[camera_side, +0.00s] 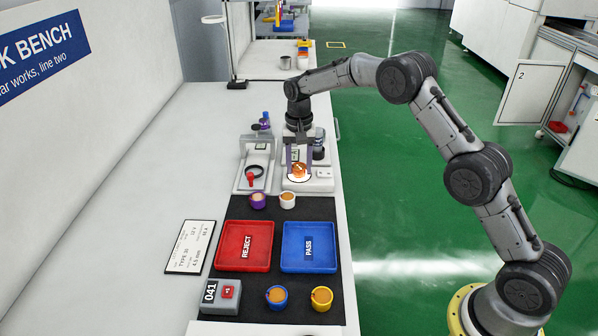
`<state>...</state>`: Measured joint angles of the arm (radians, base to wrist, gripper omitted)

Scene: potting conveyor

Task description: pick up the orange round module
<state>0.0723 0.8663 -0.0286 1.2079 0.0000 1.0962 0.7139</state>
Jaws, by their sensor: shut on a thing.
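The orange round module (299,169) is between the fingertips of my gripper (299,168), over a white round spot on a pale grey fixture (318,185). My gripper points down and is shut on the module. I cannot tell whether the module touches the fixture below it. The fingers partly hide its sides.
A red REJECT tray (262,267) and a blue PASS tray (327,267) lie on the dark mat, both empty. Purple (258,205), white (288,203), blue (276,302) and yellow (322,304) cups stand around them. A second fixture (243,183) with a red knob stands left of my gripper.

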